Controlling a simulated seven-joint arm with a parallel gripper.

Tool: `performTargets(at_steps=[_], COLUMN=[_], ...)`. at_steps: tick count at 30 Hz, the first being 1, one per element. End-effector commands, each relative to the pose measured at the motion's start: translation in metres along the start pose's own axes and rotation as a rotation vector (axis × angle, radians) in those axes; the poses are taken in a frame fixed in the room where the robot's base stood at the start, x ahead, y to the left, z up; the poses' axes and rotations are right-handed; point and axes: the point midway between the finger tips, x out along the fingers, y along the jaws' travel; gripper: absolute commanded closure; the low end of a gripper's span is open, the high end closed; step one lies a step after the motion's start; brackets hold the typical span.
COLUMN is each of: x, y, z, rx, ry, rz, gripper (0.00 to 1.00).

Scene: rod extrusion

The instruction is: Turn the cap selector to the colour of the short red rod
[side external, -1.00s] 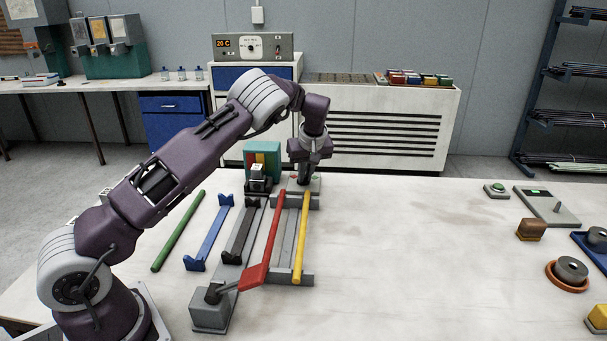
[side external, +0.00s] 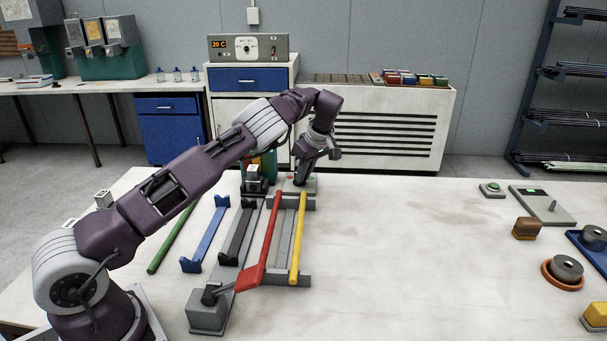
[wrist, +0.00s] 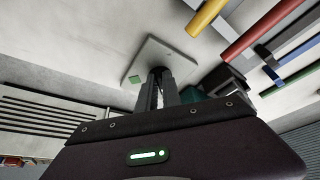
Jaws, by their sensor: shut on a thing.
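The cap selector (side external: 311,190) is a grey plate at the back of the work area, with small red and green marks. In the wrist view the plate (wrist: 158,52) shows a green patch at its left corner. My gripper (side external: 300,182) points down onto the plate. In the wrist view its fingers (wrist: 160,80) are shut on a dark knob in the plate's middle, mostly hidden by the fingers. A red rod (side external: 271,224) lies on the rack beside a yellow rod (side external: 298,238). Both also show in the wrist view, red (wrist: 262,31) and yellow (wrist: 206,17).
A teal unit with a dark fixture (side external: 255,182) stands just left of the selector. Left of the rack lie a black bracket (side external: 237,235), a blue bracket (side external: 205,238) and a green rod (side external: 175,240).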

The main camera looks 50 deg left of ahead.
Motion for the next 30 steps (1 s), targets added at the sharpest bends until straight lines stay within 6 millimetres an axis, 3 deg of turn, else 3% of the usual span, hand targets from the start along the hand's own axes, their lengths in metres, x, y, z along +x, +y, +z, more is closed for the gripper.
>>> performTargets(at_steps=[8,9,11,20,23,30], x=[0.000,0.000,0.000,-0.001,-0.012,-0.059], y=[0.000,0.000,0.000,0.000,0.001,0.001], z=[0.001,0.001,0.001,0.000,0.000,0.000], rx=[-0.002,-0.002,-0.002,0.000,0.000,0.000], ry=[-0.003,-0.003,-0.002,-0.001,-0.001,0.000], rz=[-0.001,-0.001,-0.001,0.000,0.002,0.004], gripper=[1.00,0.83,0.71,0.69,0.69,0.69])
